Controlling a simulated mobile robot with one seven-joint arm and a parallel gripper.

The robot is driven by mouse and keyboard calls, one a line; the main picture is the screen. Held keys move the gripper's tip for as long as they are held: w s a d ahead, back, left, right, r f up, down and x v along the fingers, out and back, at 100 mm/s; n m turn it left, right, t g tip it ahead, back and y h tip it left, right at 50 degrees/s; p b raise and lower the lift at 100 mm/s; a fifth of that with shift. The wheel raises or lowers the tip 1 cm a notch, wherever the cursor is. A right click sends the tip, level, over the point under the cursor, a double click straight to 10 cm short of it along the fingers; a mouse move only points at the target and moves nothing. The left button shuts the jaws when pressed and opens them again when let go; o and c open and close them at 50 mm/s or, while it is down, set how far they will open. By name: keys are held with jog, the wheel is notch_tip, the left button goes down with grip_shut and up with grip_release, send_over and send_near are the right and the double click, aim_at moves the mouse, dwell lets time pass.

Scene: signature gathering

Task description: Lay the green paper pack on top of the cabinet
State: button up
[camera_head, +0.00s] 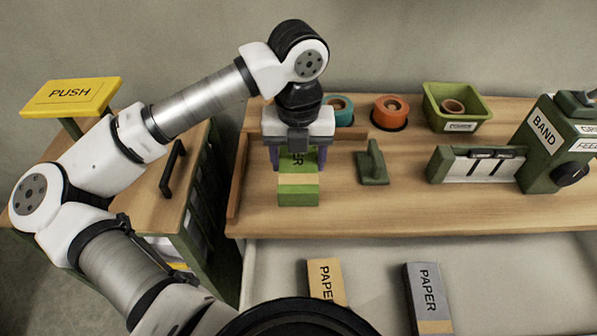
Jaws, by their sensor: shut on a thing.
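The green paper pack (298,195) has a tan band and part of a dark label. My gripper (298,161) points down and is shut on it, with one purple finger at each side. The pack is over the left part of a long wooden top (345,217). I cannot tell whether it rests on that top or is just above it. A white drawer below this top stands open. A second wooden-topped unit (140,205) with a green body stands at the left. I cannot tell which of the two units is the cabinet.
A tan paper pack (326,282) and a grey one (427,297) lie in the open drawer. A green stamp-like tool (374,168) stands right of the held pack. Tape rolls, a green bin (456,108) and a band machine (552,145) stand beyond. A yellow PUSH plate (70,97) rises at the left.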

aim_at(298, 160)
jog(key=shift+f+p, duration=0.3)
jog(key=shift+f, duration=2.4)
jog(key=shift+f, duration=0.15)
jog(key=o, duration=1.2)
notch_tip(298, 160, up, 12)
jog(key=shift+r+b, duration=0.2)
jog(key=shift+b, duration=0.95)
